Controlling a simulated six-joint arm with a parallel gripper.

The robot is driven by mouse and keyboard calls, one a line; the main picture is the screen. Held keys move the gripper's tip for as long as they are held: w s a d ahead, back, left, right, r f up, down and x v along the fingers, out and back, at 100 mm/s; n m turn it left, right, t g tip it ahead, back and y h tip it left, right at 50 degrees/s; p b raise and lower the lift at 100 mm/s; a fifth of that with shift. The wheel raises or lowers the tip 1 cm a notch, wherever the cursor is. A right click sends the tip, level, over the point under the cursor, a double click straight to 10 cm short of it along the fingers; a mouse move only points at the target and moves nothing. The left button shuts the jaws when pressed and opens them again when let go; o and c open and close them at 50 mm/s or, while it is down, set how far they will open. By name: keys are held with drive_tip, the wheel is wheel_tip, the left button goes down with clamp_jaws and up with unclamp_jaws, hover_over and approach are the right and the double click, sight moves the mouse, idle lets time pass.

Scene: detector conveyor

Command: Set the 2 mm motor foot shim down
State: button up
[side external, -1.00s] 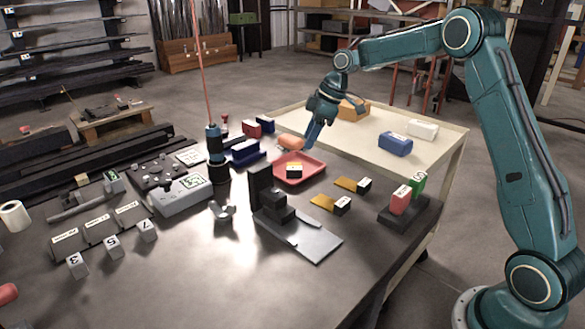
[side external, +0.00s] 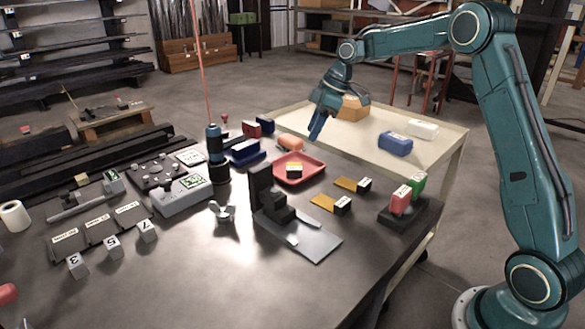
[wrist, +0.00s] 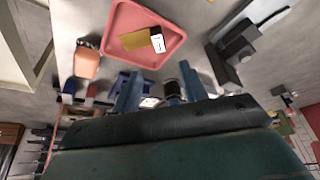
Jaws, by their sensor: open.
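A brass shim with a black and white tag end (side external: 294,170) lies in the red tray (side external: 316,178). In the wrist view the shim (wrist: 137,42) lies flat inside the tray (wrist: 117,20); its tag's mark is too small to read surely. Two similar brass shims, one farther (side external: 346,184) and one nearer (side external: 322,202), lie on the table right of the tray. My gripper (side external: 316,128) is above and behind the tray, clear of it. In the wrist view my gripper (wrist: 160,82) is open, with nothing between its fingers.
A salmon-coloured block (side external: 290,142) stands just behind the tray. A black fixture (side external: 278,208) stands in front of it. A dark stand with red and green blocks (side external: 412,212) is at the right. A cream-topped cart (side external: 370,157) holds blue, white and orange items.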

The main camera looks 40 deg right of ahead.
drive_tip(key=s+a+r+m+h, duration=0.1)
drive_tip(key=s+a+r, duration=0.2)
drive_tip(key=s, duration=0.3)
drive_tip(key=s+a+r+m+t, duration=0.1)
drive_tip(key=s+a+r+m, duration=0.15)
drive_tip(key=s+r, duration=0.2)
drive_tip(key=s+a+r+m+h, duration=0.1)
drive_tip(key=s+a+r, duration=0.25)
drive_tip(key=s, duration=0.25)
drive_tip(key=s+a+f+m, duration=0.1)
drive_tip(key=s+f+m, duration=0.1)
drive_tip(key=s, duration=0.8)
drive_tip(key=s+a+f+m+t+h, duration=0.1)
drive_tip(key=s+f+m, duration=0.1)
drive_tip(key=s, duration=0.7)
drive_tip(key=shift+s+f, duration=0.4)
